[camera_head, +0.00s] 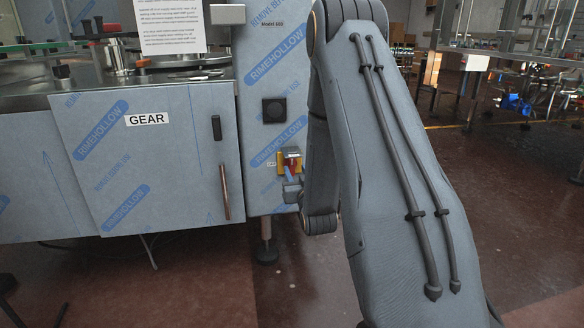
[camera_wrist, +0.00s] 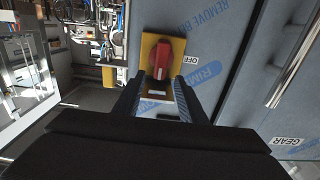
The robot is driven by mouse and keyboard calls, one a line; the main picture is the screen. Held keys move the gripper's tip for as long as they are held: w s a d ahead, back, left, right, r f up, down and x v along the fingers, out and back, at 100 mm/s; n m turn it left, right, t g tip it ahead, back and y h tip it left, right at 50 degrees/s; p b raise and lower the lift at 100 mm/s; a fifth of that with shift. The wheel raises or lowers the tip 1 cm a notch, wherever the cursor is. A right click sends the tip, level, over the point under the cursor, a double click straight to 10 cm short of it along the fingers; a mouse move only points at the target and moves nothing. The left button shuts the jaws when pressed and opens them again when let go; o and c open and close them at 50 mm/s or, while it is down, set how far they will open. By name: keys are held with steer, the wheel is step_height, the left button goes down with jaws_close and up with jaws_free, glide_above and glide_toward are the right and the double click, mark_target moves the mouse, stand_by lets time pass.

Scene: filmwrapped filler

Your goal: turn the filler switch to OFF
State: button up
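The filler switch is a red knob (camera_head: 291,154) on a square yellow plate, on the blue film-wrapped panel. In the wrist view the red knob (camera_wrist: 162,62) is long and points roughly up and down the picture on its yellow plate (camera_wrist: 177,46). A small white label (camera_wrist: 193,55) beside the plate seems to read OFF. My gripper (camera_wrist: 159,84) is open, its two fingers apart on either side of the knob's near end; I see no clear contact. In the head view my gripper (camera_head: 292,186) is just below the switch, partly hidden by my arm.
A cabinet door marked GEAR (camera_head: 147,119) with a copper-coloured bar handle (camera_head: 224,192) is left of the switch. A black square fitting (camera_head: 274,110) sits above it. Open floor (camera_head: 400,285) lies to the right; a conveyor frame (camera_head: 500,55) stands farther back.

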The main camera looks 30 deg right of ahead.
mark_target(292, 164)
steer(key=x, duration=0.6)
steer(key=shift+b, duration=0.4)
jaws_close()
